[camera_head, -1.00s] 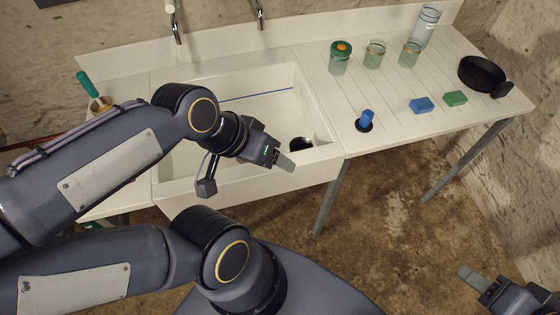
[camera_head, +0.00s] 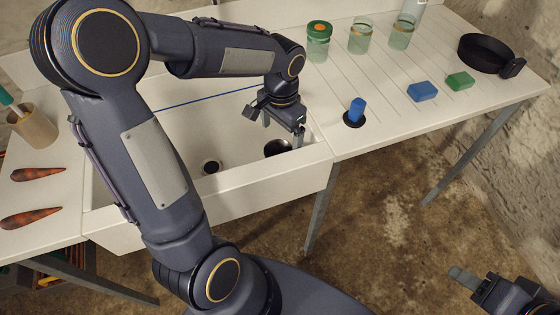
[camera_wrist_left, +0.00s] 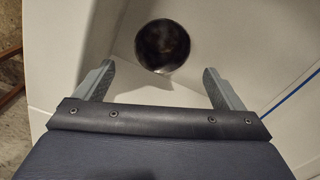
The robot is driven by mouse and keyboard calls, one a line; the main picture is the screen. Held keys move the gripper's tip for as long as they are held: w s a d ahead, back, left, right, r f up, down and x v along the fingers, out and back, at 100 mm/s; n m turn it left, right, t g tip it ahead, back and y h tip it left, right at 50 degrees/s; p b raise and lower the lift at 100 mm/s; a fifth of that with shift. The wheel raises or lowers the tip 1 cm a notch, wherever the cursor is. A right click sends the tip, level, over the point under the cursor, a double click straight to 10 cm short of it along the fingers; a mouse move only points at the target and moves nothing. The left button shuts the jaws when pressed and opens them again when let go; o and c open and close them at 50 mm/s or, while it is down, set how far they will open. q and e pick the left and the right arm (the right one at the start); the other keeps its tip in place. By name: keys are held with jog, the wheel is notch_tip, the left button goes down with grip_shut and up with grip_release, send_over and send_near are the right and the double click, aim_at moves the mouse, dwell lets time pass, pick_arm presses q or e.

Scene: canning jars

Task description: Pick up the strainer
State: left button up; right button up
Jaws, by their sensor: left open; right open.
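A dark, shiny round piece that looks like the strainer (camera_head: 275,148) lies in the right front corner of the white sink (camera_head: 165,118). It also shows in the left wrist view (camera_wrist_left: 162,46), just beyond and between the fingertips. My left gripper (camera_head: 298,140) hangs over that corner of the sink, pointing down. In the left wrist view its two fingers (camera_wrist_left: 159,72) are apart with nothing between them. My right gripper (camera_head: 466,281) is open and empty at the lower right, away from the counter.
The sink's front and right walls stand close to my left gripper. A drain hole (camera_head: 211,167) lies left.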

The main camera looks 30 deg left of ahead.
aim_at(278, 151)
pick_arm(q)
jog(key=f, duration=0.7)
jog(key=shift+s+a+f+b, duration=0.1)
jog(key=shift+s+a+b, duration=0.15)
jog(key=shift+b, duration=0.15)
jog(key=shift+w+f, duration=0.1)
jog(key=shift+f, duration=0.45)
jog(key=c, duration=1)
